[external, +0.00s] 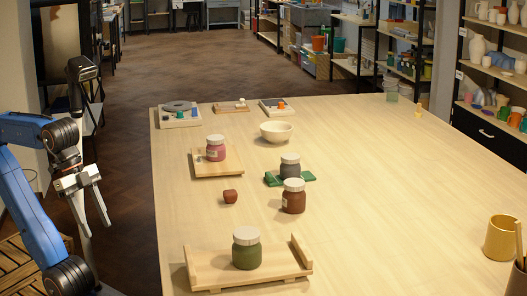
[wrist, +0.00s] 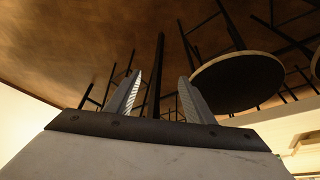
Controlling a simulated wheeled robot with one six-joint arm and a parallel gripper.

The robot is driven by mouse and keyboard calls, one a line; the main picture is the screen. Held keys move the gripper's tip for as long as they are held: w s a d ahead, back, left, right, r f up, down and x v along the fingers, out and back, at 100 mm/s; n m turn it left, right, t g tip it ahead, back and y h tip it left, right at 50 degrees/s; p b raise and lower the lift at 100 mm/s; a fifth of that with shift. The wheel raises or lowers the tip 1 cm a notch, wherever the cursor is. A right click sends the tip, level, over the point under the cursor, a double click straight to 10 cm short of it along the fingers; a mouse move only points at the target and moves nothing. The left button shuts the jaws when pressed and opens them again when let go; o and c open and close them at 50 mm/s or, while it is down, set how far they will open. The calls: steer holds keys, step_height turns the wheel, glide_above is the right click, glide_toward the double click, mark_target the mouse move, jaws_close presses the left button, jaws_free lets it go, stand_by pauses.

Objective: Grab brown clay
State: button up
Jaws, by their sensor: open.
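A small reddish-brown lump (external: 230,197), which looks like the brown clay, sits on the bare table left of a brown jar with a white lid (external: 293,199). My gripper (external: 96,225) hangs off the table's left side, fingers apart and pointing down, well away from the lump. In the wrist view my two fingers (wrist: 158,95) stand apart with nothing between them. The lump does not show in the wrist view.
A green jar (external: 247,252) stands on a wooden tray (external: 205,268) at the front. A pink jar (external: 215,151) stands on a board. A dark jar (external: 290,168) is on a green mat (external: 304,178). A bowl (external: 276,133) is farther back. The table's right half is mostly clear.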

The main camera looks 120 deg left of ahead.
step_height(320, 180, up, 26)
steer(key=w+a+r+n+g, duration=0.1)
steer(key=w+a+r+n, duration=0.1)
steer(key=w+a+n, duration=0.45)
steer(key=w+a+f+n+h, duration=0.1)
steer(key=w+a+n, duration=0.3)
steer(key=a+n, duration=0.4)
steer(key=w+a+n+h, duration=0.1)
steer(key=w+a+n, duration=0.45)
steer(key=a, duration=0.45)
steer(key=w+a+f+n+h, duration=0.1)
steer(key=w+a+n, duration=0.3)
steer(key=a+n, duration=0.45)
steer(key=m, duration=0.1)
glide_toward(229, 190)
steer(key=shift+g, duration=0.3)
steer(key=x, duration=0.9)
steer(key=shift+w+d+f, duration=0.1)
steer(key=shift+w+f, duration=0.1)
steer(key=shift+w, duration=0.2)
steer(key=c, duration=1.1)
